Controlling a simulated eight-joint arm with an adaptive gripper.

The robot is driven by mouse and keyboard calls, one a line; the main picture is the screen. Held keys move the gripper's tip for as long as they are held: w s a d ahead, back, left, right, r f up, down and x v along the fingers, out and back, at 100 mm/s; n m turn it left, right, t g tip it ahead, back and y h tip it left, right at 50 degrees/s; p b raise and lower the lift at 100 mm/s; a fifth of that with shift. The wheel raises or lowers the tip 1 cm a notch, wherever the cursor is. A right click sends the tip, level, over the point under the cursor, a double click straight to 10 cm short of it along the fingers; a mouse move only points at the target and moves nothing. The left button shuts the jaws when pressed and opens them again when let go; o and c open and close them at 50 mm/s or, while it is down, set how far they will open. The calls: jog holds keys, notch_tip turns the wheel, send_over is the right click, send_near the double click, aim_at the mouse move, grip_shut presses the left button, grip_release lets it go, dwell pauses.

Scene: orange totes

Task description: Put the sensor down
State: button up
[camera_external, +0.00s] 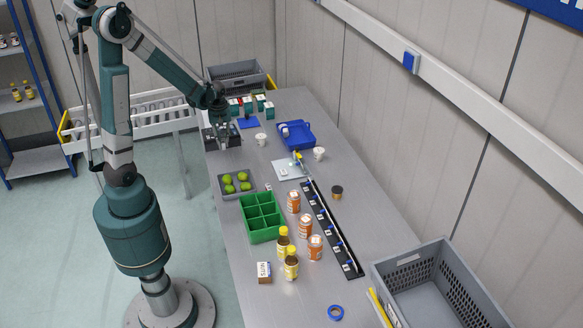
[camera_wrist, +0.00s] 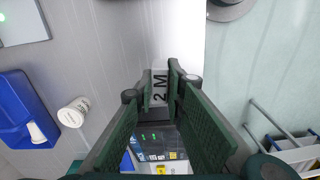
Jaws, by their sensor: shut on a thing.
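My gripper (camera_wrist: 161,80) is shut on a small pale grey block marked "2 M", which I take to be the sensor (camera_wrist: 159,88). The block sits between the two green fingers, with its printed face showing in the wrist view. In the external view my gripper (camera_external: 223,143) hangs low at the far left part of the table (camera_external: 235,165), by a dark panel (camera_external: 208,136). The wrist view shows green lights and a yellow label on a dark device below the fingers. I cannot tell whether the block touches anything below.
A white cup (camera_external: 261,139) and a blue tray (camera_external: 296,127) stand to the right of my gripper. Small boxes (camera_external: 248,106) and a blue mat (camera_external: 248,123) lie behind. Bare table lies between.

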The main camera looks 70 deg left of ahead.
aim_at(220, 139)
jog(key=shift+r, duration=0.15)
jog(key=shift+r, duration=2.1)
jog(key=w+d+r+m, duration=0.2)
jog(key=w+d+m, duration=0.3)
jog(key=w+d, duration=1.2)
jog(key=w+d+m, duration=0.2)
jog(key=w+d, duration=0.3)
jog(key=d, duration=0.6)
jog(key=w+d+m, duration=0.2)
jog(key=w+d, duration=0.4)
jog(key=d, duration=0.4)
jog(key=w+d+m, duration=0.1)
jog(key=d+m, duration=0.3)
jog(key=d, duration=2.3)
jog(key=s+d+f+m, duration=0.1)
jog(key=s+d+m, duration=0.15)
jog(key=d, duration=0.95)
jog(key=s+d+m, duration=0.1)
jog(key=s+d, duration=0.3)
jog(key=d, duration=0.8)
jog(key=shift+s+d+f, duration=0.15)
jog(key=shift+f, duration=1.15)
jog(key=shift+s+d+f, duration=0.1)
jog(key=shift+f, duration=1.2)
